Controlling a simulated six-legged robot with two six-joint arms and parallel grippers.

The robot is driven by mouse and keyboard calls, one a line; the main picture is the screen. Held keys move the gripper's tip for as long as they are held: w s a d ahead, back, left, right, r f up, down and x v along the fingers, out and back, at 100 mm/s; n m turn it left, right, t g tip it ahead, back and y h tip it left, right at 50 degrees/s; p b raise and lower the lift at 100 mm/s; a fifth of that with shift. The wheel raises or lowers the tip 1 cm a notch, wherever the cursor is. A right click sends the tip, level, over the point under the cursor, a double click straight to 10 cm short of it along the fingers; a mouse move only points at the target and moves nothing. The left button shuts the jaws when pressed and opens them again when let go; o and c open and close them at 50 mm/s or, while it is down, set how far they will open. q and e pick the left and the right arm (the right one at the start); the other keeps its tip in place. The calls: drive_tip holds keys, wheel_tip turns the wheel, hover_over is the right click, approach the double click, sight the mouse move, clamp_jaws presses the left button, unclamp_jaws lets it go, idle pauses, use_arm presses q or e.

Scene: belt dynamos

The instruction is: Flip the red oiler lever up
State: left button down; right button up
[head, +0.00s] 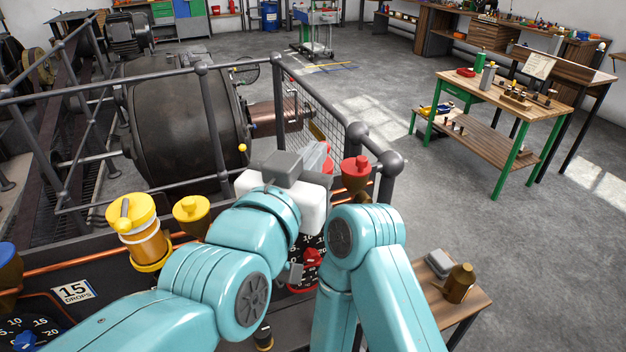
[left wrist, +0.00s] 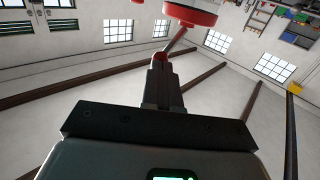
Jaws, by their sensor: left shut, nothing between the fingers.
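The red oiler (head: 328,165) is mostly hidden behind my left gripper (head: 300,200) in the head view; only a bit of clear glass and red shows past it. The head view hides my fingertips. In the left wrist view a round red part (left wrist: 190,14), apparently of the oiler, hangs at the top edge. My left gripper (left wrist: 160,68) is shut and empty just below it. A small red piece (left wrist: 160,57) shows at the fingertips, perhaps the lever; I cannot tell whether they touch. My right arm is bent in the head view, its gripper out of sight.
A red-capped brown cup (head: 356,172) stands close right of my left gripper. A yellow oiler (head: 140,230) and a yellow-capped cup (head: 191,214) stand to its left. A red dial knob (head: 311,258) sits below. A grey guard railing (head: 205,110) runs behind, before the dark drum (head: 180,120).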

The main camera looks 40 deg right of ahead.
use_arm(q)
drive_tip(key=w+r+n+g+y+p, duration=0.1)
drive_tip(key=p, duration=0.1)
drive_tip(key=w+r+n+g+y+p, duration=0.1)
drive_tip(key=w+n+g+y+p, duration=0.1)
drive_tip(key=p, duration=0.1)
drive_tip(key=shift+d+r+n, duration=0.1)
drive_tip(key=shift+d+n, duration=0.2)
drive_tip(key=shift+d, duration=0.05)
drive_tip(key=shift+r+p, duration=0.75)
drive_tip(key=shift+r, duration=0.15)
